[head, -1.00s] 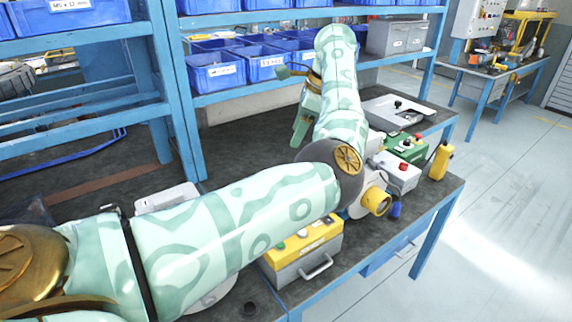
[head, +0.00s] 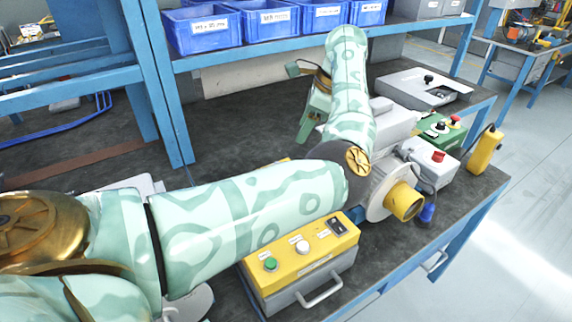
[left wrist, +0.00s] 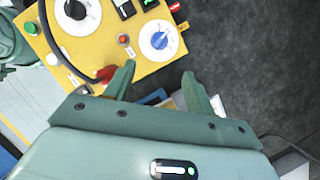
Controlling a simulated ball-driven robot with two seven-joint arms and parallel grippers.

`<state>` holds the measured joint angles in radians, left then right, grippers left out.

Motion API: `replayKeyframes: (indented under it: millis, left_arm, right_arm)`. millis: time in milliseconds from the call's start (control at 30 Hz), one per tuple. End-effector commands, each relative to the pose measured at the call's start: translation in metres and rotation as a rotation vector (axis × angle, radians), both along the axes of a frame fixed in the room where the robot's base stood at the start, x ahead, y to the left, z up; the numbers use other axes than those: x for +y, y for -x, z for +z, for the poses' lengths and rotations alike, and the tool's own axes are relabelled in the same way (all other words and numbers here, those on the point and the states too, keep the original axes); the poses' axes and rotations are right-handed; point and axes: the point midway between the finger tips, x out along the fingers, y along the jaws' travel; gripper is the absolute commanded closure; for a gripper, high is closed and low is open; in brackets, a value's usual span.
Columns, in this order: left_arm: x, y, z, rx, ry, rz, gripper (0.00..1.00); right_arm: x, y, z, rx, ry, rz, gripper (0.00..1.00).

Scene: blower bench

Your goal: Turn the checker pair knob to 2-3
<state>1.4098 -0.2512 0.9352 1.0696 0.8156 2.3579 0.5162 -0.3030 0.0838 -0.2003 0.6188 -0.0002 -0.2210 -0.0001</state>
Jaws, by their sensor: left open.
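The left wrist view shows a yellow panel (left wrist: 88,52), apparently the checker. It carries a blue knob (left wrist: 159,41) on a white dial and a black knob (left wrist: 75,10) on another white dial. The labels are too small to read, so I cannot tell which is the pair knob or its setting. My left gripper (left wrist: 158,70) is open and empty, its fingertips near the panel's edge, just below the blue knob in the picture. In the head view the left gripper (head: 308,128) points down behind my forearm, which hides most of the panel. My right gripper is not in view.
A red part (left wrist: 105,74) lies beside the left finger, and a dark cable crosses the panel. In the head view a yellow-topped box (head: 300,262), a motor with a yellow ring (head: 405,203) and a grey control box (head: 428,166) stand near my arm. Shelves rise behind.

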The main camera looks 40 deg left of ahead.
Motion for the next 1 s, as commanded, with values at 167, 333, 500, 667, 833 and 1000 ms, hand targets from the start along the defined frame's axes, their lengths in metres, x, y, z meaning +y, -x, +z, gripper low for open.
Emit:
replayKeyframes:
  millis: [167, 333, 500, 667, 833, 1000]
  left_arm:
    - [0.015, 0.010, -0.048, 0.007, 0.000, 0.001, 0.45]
    - [0.028, 0.019, -0.086, 0.007, -0.002, 0.002, 0.45]
    - [0.038, 0.026, -0.112, 0.004, -0.001, 0.001, 0.45]
    - [0.042, 0.029, -0.124, 0.003, 0.000, 0.000, 0.45]
    - [0.043, 0.029, -0.125, 0.001, 0.001, 0.000, 0.45]
    - [0.043, 0.029, -0.125, 0.001, 0.001, 0.000, 0.54]
  right_arm:
    - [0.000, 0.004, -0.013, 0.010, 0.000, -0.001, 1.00]
    - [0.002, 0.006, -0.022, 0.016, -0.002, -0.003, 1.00]
    - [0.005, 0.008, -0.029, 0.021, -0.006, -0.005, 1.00]
    - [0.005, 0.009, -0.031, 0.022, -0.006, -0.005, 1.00]
    - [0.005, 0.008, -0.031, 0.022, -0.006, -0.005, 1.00]
    - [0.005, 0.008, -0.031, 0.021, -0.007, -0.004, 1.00]
